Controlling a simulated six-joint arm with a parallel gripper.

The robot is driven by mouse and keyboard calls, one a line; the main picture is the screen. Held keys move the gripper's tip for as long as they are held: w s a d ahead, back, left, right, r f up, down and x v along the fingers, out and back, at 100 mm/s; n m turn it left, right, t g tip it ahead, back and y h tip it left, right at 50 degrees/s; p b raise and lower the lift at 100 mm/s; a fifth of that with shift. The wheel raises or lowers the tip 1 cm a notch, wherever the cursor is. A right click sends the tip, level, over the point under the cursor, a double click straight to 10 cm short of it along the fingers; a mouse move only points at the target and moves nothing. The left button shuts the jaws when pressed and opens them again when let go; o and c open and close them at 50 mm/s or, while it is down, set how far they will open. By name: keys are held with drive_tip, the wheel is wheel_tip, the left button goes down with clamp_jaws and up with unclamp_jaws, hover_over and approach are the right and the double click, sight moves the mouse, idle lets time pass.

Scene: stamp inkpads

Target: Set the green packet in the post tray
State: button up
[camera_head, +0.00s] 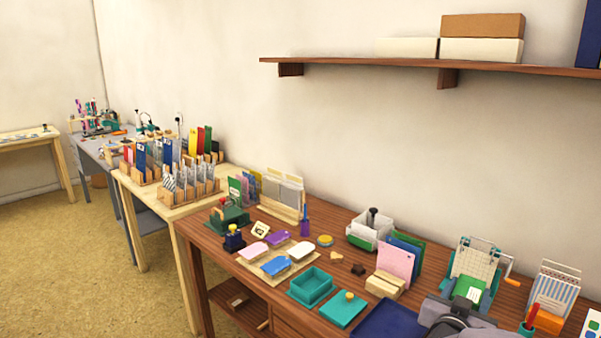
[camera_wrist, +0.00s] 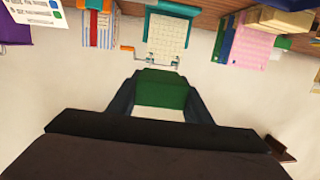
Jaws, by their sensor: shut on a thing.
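The green packet (camera_wrist: 163,91) is between the two dark fingers of my gripper (camera_wrist: 160,103) in the wrist view. Its far part is green and its near part is pale. It also shows in the head view as a green piece with a white patch (camera_head: 468,288), at the lower right above the table. My gripper (camera_head: 462,303) is shut on it, mostly seen as dark grey parts. Behind the packet stands a teal-framed pale rack (camera_head: 480,257) with an orange handle. I cannot tell which container is the post tray.
A striped holder (camera_head: 557,287) stands to the right. A pink card (camera_head: 396,262) in a pale block, a white box (camera_head: 366,233), an open teal tray (camera_head: 312,286) and a teal pad (camera_head: 343,311) stand to the left. A shelf (camera_head: 400,62) runs along the wall above.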

drive_tip(key=s+a+n+t+y+p, duration=0.1)
drive_tip(key=a+n+t+y+p, duration=0.3)
drive_tip(key=a+p, duration=1.5)
drive_tip(key=a+n+y, duration=0.4)
drive_tip(key=y, duration=0.2)
drive_tip(key=shift+f, duration=0.15)
